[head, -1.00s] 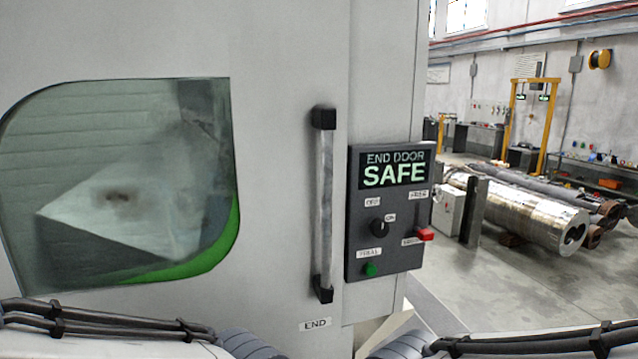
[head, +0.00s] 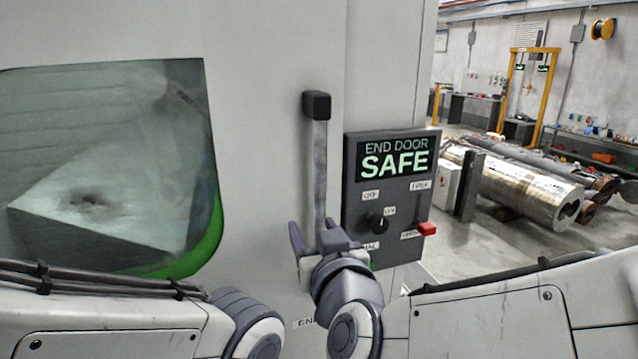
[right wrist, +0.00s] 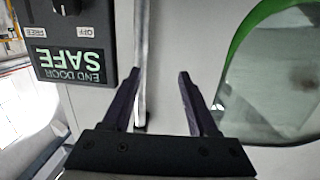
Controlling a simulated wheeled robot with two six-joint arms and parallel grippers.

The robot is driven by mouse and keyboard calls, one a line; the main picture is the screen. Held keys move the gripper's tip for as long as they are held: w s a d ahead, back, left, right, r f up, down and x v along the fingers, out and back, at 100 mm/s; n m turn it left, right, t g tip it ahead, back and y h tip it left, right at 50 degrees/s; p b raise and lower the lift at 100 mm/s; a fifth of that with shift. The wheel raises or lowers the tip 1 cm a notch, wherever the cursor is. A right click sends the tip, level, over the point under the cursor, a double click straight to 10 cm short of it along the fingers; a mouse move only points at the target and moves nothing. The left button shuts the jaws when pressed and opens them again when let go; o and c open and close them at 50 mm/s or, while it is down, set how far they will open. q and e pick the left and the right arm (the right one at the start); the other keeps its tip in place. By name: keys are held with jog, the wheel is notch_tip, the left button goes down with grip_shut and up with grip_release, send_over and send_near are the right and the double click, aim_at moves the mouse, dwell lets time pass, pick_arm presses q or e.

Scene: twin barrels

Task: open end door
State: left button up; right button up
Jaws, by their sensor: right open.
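The end door (head: 265,120) is a pale grey panel with a window and appears shut. Its handle (head: 320,160) is an upright metal bar with a black upper mount; the lower end is hidden by my right gripper. My right gripper (head: 314,225) is open at the lower part of the bar. In the right wrist view, the bar (right wrist: 141,40) runs close beside the left finger, on its inner side, and the gap (right wrist: 160,75) is otherwise empty. I cannot tell whether they touch. My left gripper is out of view.
Right of the handle is a dark control panel (head: 352,195) reading "END DOOR SAFE", with a black knob (head: 376,222) and a red-tipped lever (head: 427,229) at its lower label. My right wrist partly covers its lower edge. Metal cylinders (head: 530,195) lie on the floor far right.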

aim_at(321, 189)
jog(key=shift+m+t+h, duration=0.6)
jog(key=shift+t+h, duration=0.1)
jog(key=shift+h, duration=0.2)
jog(key=w+r+p, duration=0.1)
jog(key=w, duration=0.2)
jog(key=w+r+p, duration=0.1)
jog(key=w+p, duration=0.1)
jog(key=w, duration=0.1)
jog(key=w+d+p, duration=0.1)
jog(key=w, duration=0.2)
jog(key=shift+d+r+p, duration=0.1)
jog(key=shift+r+p, duration=0.25)
jog(key=shift+r, duration=0.05)
jog(key=shift+w+f, duration=0.1)
jog(key=shift+w, duration=0.7)
jog(key=shift+c, duration=0.2)
grip_shut()
